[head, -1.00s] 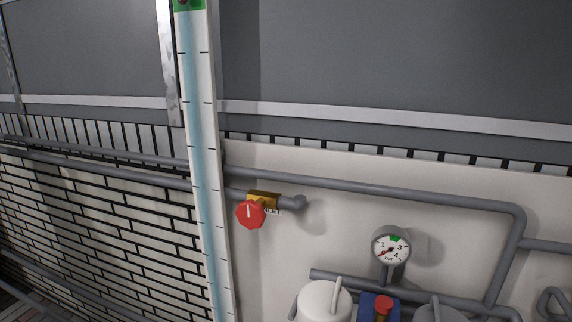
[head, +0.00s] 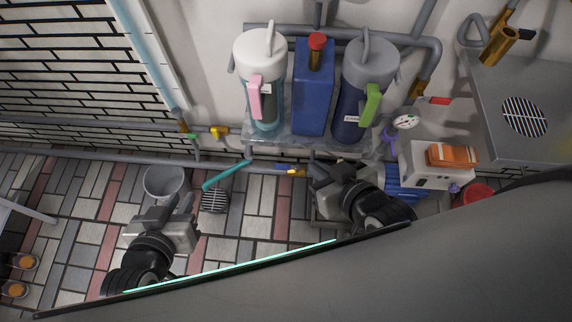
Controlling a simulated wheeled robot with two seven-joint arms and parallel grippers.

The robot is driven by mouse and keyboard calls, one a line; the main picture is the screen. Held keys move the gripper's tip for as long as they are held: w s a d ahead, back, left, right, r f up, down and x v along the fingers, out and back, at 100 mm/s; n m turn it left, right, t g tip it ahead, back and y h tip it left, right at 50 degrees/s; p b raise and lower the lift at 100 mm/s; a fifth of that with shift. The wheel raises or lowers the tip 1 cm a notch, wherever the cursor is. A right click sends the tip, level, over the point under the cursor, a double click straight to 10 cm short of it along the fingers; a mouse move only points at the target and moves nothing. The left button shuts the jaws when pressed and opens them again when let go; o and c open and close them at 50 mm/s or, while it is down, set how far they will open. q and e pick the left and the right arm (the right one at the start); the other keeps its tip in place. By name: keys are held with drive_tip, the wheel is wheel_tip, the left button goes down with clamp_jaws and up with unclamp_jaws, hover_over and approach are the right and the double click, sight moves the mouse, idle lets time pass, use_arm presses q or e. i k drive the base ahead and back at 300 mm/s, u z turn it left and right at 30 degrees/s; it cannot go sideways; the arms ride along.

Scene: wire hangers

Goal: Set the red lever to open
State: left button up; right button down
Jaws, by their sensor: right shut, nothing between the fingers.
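A red lever (head: 438,100) sits on a brass valve (head: 420,88) on the grey pipe, right of the canisters. Its handle points to the right, roughly across the pipe. My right gripper (head: 328,174) is below the canister shelf, left of and below the lever, well apart from it. It is shut and empty. My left gripper (head: 167,207) is low on the left, by a grey bucket (head: 165,181), far from the lever. Its finger gap is not clear.
White (head: 258,50) and dark blue (head: 362,85) canisters flank a blue box (head: 314,85) on a shelf. A white box (head: 432,168) with an orange pack, a round gauge (head: 406,122) and a metal counter (head: 500,70) are at the right. Pipes run along the wall.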

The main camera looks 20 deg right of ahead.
sight(437, 100)
drive_tip(key=z, duration=1.7)
drive_tip(key=i, duration=0.2)
drive_tip(key=k, duration=0.4)
drive_tip(key=u, duration=0.3)
drive_tip(key=i, duration=0.5)
